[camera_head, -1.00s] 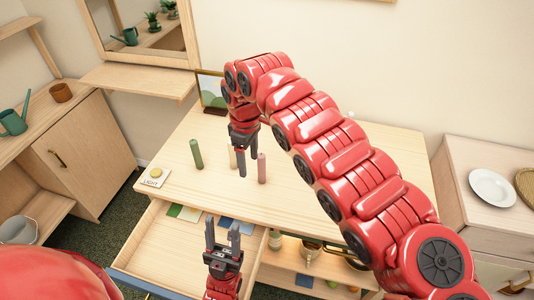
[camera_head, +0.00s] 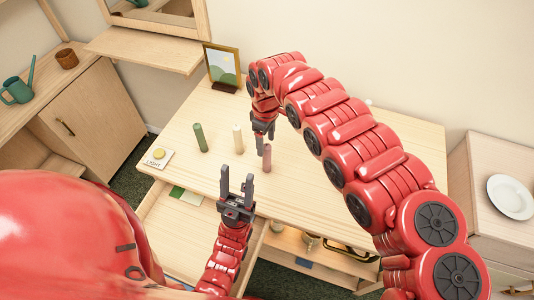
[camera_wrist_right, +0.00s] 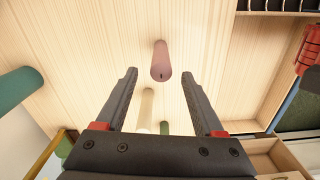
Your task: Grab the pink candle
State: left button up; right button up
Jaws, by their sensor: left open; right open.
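The pink candle (camera_head: 266,160) stands upright on the wooden table, right of the cream candle (camera_head: 238,139) and the green candle (camera_head: 200,137). My right gripper (camera_head: 265,148) is open just above and behind the pink candle in the head view. In the right wrist view, the pink candle (camera_wrist_right: 161,62) shows beyond the open fingertips (camera_wrist_right: 160,88), roughly centred between them, with nothing gripped. The cream candle (camera_wrist_right: 146,110) shows lower, between the fingers. My left gripper (camera_head: 237,182) is open and empty near the table's front edge, left of and in front of the pink candle.
A card with a yellow round top piece (camera_head: 158,156) lies at the table's left. A framed picture (camera_head: 222,67) stands at the back. An open drawer (camera_head: 183,231) juts out in front. The table right of the pink candle is partly covered by my right arm.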

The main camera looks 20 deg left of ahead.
aim_at(267, 159)
notch_tip(267, 159, down, 4)
jog(key=shift+w+r+p, duration=0.15)
jog(key=shift+r+p, duration=0.05)
jog(key=shift+p, duration=0.15)
jog(key=shift+f+p, duration=0.3)
jog(key=shift+p, duration=0.05)
jog(key=f, duration=0.2)
jog(key=f+p, duration=0.1)
jog(key=shift+s+d+f, duration=0.1)
jog(key=shift+s+f, duration=0.25)
jog(key=shift+w+d+f, duration=0.1)
jog(key=shift+w+f, duration=0.05)
jog(key=shift+f, duration=0.4)
grip_shut()
